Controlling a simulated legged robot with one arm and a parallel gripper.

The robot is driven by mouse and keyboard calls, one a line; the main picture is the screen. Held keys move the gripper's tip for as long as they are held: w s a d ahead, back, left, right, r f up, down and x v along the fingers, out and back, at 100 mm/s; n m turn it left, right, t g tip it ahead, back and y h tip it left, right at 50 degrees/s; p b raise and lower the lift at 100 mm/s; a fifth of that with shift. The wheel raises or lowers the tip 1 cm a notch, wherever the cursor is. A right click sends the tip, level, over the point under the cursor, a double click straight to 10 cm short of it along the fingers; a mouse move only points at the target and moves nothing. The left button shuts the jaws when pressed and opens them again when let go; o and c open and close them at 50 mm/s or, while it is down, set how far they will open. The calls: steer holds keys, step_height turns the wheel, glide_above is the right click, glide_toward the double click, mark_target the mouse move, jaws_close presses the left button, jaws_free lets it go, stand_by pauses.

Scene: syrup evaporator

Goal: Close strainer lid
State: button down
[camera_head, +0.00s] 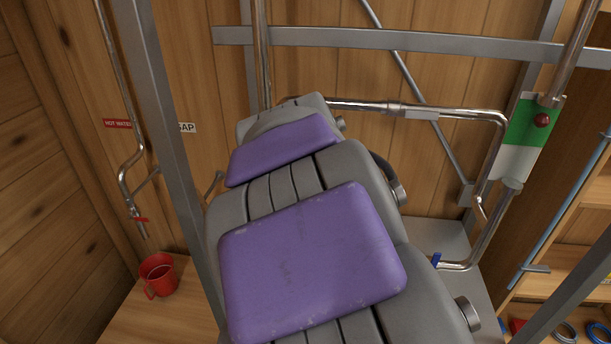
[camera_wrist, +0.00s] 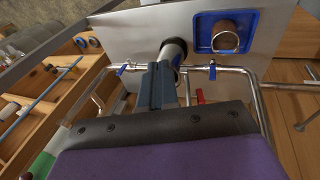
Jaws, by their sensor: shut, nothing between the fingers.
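In the wrist view my gripper (camera_wrist: 158,68) is shut and empty, its grey-blue fingers pressed together. Its tips are in front of a steel panel (camera_wrist: 135,35), just left of a round dark-rimmed pipe end (camera_wrist: 173,52). I cannot tell for sure which part is the strainer lid. In the head view my grey and purple arm covers the middle and hides the gripper and what is behind it.
Thin metal pipes with blue valve handles (camera_wrist: 124,68) run beside the fingers. A red handle (camera_wrist: 199,96) is close to their right. In the head view, a green and white plate (camera_head: 522,135) stands right, a red mug (camera_head: 158,275) left. Metal posts (camera_head: 165,120) flank my arm.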

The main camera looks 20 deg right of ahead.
steer(key=w+a+r+m+t+h+p, duration=0.1)
steer(key=w+h+p, duration=0.1)
steer(key=w, duration=0.9)
steer(key=w+a+r+t+h+p, duration=0.1)
steer(key=w+r+h+p, duration=0.1)
steer(key=w, duration=0.9)
steer(key=s+d+f, duration=0.1)
steer(key=d+f, duration=0.7)
steer(key=d, duration=0.1)
steer(key=shift+s, duration=0.2)
steer(key=shift+d, duration=0.1)
